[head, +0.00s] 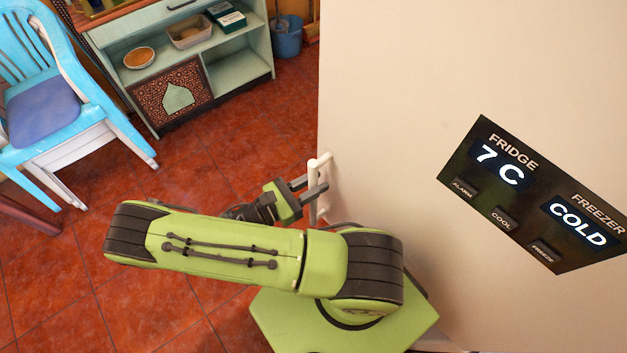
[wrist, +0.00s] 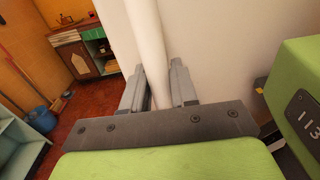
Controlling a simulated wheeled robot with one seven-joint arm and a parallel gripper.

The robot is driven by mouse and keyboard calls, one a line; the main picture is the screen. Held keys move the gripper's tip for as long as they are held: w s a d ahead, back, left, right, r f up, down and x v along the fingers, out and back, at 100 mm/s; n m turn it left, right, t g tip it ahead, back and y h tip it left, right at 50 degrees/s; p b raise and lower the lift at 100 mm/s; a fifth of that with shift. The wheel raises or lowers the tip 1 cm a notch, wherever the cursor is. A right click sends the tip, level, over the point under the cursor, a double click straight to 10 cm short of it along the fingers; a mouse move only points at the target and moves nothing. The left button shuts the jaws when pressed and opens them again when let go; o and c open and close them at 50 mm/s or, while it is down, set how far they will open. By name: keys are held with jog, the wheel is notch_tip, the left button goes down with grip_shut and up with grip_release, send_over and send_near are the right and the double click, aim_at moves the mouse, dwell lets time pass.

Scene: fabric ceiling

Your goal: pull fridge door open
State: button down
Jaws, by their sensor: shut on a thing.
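The fridge door (head: 390,100) is a large pale cream panel filling the right of the head view. It carries a dark display (head: 535,190) reading FRIDGE 7 C and FREEZER COLD. A white bar handle (head: 319,172) stands at the door's left edge. My gripper (head: 308,192) reaches the handle from the left, with its fingers around the bar. In the wrist view the handle (wrist: 147,45) runs between the two grey fingers (wrist: 160,88), which are shut on it. I see no open gap at the door's edge. The fingertips' contact is partly hidden.
A blue chair (head: 50,90) stands at the upper left. A pale green shelf unit (head: 235,95) with bowls and a blue bucket (head: 287,38) are at the back. The red tiled floor (head: 190,175) left of the fridge is clear.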

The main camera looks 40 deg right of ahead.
jog(key=shift+a, duration=0.1)
dwell(0.3)
jog(key=c, duration=1)
grip_release()
jog(key=shift+c, duration=0.2)
jog(key=w+a, duration=0.1)
jog(key=a, duration=1.4)
jog(key=shift+a+b, duration=0.35)
jog(key=shift+b, duration=0.05)
